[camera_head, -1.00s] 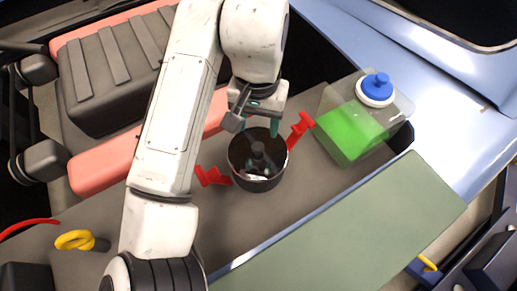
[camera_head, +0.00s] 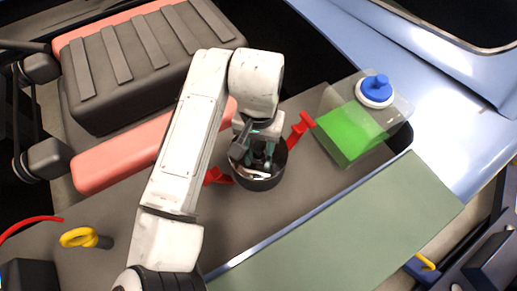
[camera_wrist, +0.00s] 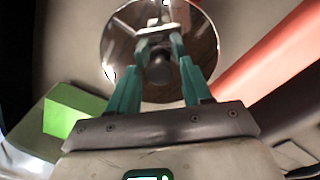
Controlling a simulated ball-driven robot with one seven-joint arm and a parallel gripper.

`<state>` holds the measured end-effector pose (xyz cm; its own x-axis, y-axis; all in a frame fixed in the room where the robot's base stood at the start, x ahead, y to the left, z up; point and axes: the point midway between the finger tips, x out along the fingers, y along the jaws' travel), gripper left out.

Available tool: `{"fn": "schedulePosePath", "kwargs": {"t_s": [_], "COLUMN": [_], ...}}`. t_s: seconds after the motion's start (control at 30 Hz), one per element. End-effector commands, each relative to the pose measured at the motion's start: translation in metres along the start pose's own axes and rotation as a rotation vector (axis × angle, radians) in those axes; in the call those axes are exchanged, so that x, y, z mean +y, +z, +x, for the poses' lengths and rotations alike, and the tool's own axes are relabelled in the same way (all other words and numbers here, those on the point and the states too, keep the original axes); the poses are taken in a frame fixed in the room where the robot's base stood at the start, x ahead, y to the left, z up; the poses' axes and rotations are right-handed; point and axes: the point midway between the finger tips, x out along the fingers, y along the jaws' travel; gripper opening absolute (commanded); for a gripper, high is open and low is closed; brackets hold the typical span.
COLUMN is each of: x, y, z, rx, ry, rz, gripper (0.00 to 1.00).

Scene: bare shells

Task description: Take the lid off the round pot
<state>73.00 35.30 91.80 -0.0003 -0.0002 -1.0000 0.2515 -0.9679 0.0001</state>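The round pot (camera_head: 262,184) is dark, with red handles (camera_head: 300,130) on two sides, and stands on the grey surface. Its shiny lid (camera_wrist: 118,42) is on it, with a dark round knob (camera_wrist: 159,70) in the middle. My gripper (camera_head: 263,163) is over the pot, pointing down at the lid. In the wrist view my gripper's teal fingers (camera_wrist: 160,48) stand apart, one on each side of the knob, and look open. Contact with the knob is not clear. In the head view my gripper and wrist hide much of the lid.
A clear container with green liquid (camera_head: 350,132) and a blue cap stands right of the pot. A pale green panel (camera_head: 340,230) lies in front. A pink-red bar (camera_head: 125,160) and a ribbed dark block (camera_head: 150,70) are at left. A yellow ring (camera_head: 78,238) is at lower left.

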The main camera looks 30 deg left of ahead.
Motion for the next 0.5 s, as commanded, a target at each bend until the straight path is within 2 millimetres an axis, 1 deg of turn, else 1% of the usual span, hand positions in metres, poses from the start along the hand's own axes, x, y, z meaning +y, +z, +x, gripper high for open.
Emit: {"fn": "schedulePosePath", "kwargs": {"t_s": [0.03,0.07,0.5], "x": [0.0,0.0,-0.0001], "y": [-0.0001,-0.0001,-0.0001], "z": [-0.0002,-0.0002,-0.0005], "rx": [0.0,0.0,0.0], "ry": [0.0,0.0,0.0], "rz": [0.0,0.0,0.0], "gripper": [0.44,0.41,0.0]}}
